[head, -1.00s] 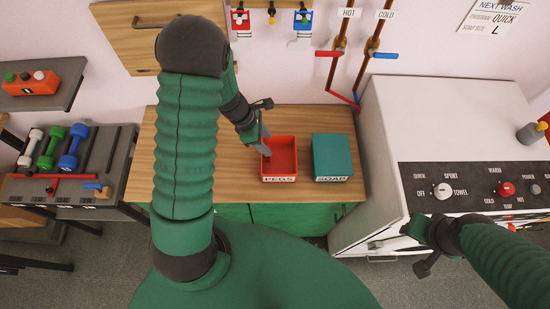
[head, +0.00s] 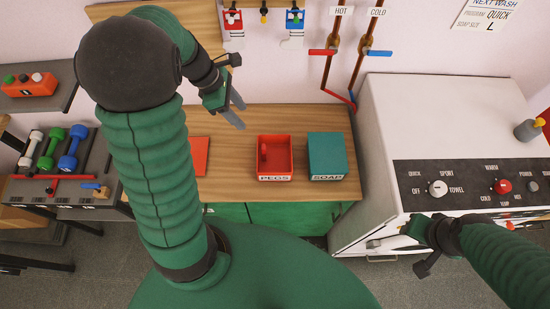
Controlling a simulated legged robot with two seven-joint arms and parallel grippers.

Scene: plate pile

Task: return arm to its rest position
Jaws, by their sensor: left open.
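My left arm (head: 150,170) rises in the middle left of the head view and bends over at the top. Its gripper (head: 236,112) is open and empty, with its two fingers apart above the back of the wooden counter. It is up and left of the red PEGS box (head: 275,178) and does not touch it. My right gripper (head: 424,248) hangs at the lower right, in front of the white washing machine; its finger gap cannot be made out.
The open PEGS box has a small red thing (head: 264,154) inside. A teal SOAP box (head: 327,155) stands right of it. A flat red piece (head: 200,155) lies left, partly behind my arm. The washing machine (head: 430,115) is at right, dumbbells (head: 52,148) at left.

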